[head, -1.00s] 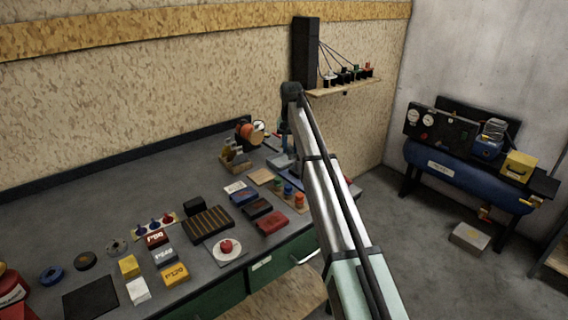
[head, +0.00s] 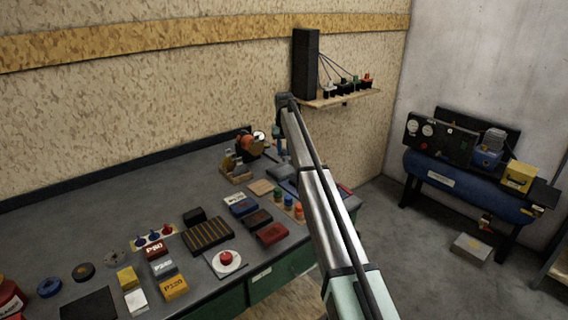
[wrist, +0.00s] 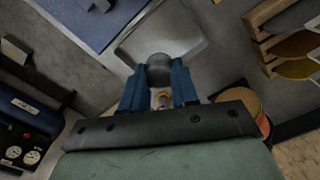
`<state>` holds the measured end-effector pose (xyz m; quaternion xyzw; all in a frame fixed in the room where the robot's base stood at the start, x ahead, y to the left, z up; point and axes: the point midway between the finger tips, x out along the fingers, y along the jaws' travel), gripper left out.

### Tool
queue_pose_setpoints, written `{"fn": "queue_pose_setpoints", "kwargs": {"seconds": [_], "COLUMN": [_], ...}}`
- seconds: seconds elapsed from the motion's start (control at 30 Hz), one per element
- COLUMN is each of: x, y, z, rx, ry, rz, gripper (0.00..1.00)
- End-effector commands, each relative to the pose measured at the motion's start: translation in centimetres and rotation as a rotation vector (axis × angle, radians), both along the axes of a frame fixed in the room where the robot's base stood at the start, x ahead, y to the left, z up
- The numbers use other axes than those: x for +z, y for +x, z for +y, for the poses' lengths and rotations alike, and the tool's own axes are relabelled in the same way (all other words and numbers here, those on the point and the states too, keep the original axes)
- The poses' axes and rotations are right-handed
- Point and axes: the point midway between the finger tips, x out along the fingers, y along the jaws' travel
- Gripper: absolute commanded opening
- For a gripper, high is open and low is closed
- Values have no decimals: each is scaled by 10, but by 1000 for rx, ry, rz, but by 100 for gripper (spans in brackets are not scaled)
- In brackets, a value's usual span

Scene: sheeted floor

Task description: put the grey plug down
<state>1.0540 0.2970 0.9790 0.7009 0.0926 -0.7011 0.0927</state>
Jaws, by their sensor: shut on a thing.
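The grey plug (wrist: 158,62) shows in the wrist view as a round grey piece at the fingertips. My gripper (wrist: 159,84) is shut on it with two blue fingers. A small brass-and-orange part shows between the fingers, closer to the camera. A light grey, square-cornered dish or plate (wrist: 135,45) lies beyond the plug in the wrist view. I cannot tell whether the plug touches it. In the head view my gripper (head: 279,143) hangs over the far right end of the bench; the plug is too small to make out there.
A wooden rack (wrist: 262,42) and an orange spool (wrist: 246,102) are close by at right in the wrist view. A blue surface (wrist: 82,22) lies at upper left. The bench (head: 120,210) holds blocks and trays. A wall shelf (head: 343,98) stands behind the arm.

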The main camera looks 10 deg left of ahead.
Motion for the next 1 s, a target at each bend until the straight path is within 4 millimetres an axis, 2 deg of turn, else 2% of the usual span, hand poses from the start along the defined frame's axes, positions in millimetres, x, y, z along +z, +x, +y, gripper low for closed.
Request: {"fn": "queue_pose_setpoints", "kwargs": {"seconds": [0.03, 0.27, 0.5, 0.9, 0.93, 1.0], "x": [-8, -26, -52, -57, -57, -57], "y": [-1, 0, 0, 0, 0, 0], "z": [0, 0, 0, 0, 0, 0], "rx": [0, -1, -1, -1, -1, -1], "ry": [0, 0, 0, 0, 0, 0], "rz": [1, 0, 0, 0, 0, -1], "gripper": [0, 0, 0, 0, 30, 37]}}
